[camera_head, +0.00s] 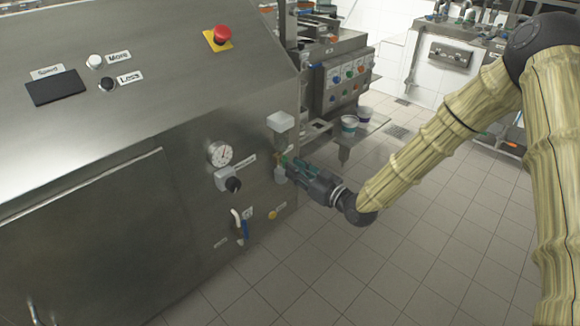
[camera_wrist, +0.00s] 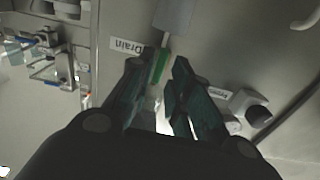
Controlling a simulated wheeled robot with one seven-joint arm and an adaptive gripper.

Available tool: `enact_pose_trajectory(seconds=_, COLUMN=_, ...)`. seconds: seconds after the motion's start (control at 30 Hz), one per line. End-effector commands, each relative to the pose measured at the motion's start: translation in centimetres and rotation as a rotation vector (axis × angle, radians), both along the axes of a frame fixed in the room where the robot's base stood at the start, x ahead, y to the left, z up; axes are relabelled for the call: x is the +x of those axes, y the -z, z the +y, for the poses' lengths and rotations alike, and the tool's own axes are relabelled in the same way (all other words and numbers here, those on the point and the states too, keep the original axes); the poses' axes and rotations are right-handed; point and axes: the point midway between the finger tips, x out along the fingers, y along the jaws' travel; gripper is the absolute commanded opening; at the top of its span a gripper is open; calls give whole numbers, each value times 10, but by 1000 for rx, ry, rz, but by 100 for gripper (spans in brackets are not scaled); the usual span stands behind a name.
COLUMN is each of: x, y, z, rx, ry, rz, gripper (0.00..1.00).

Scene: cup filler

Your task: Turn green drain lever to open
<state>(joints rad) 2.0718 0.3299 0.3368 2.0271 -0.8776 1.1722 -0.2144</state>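The green drain lever (camera_wrist: 159,66) shows in the wrist view beside a white "Drain" label (camera_wrist: 126,47). It hangs near the steel panel below a grey block. In the head view a small green part of the lever (camera_head: 284,160) shows at the machine's right edge. My gripper (camera_wrist: 162,72) has its two dark green fingers apart, with the lever between their tips, nearer the left finger. Whether the left finger touches it I cannot tell. In the head view my gripper (camera_head: 291,166) reaches the panel from the right, and its fingertips partly cover the lever area.
A pressure gauge (camera_head: 220,154) and black knob (camera_head: 232,184) sit left of my gripper. A white box (camera_head: 281,121) is just above it. A red emergency button (camera_head: 222,33) is on top. Open tiled floor (camera_head: 340,260) lies right.

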Motion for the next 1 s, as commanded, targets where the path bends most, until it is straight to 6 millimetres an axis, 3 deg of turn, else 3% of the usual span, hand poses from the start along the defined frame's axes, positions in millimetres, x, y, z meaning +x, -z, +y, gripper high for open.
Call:
enact_pose_trajectory(seconds=0.43, x=-52, y=0, z=-53, rx=1, ry=1, rz=1, gripper=20)
enact_pose_trajectory(seconds=1.0, x=-63, y=0, z=-62, rx=-1, ry=0, rz=1, gripper=20)
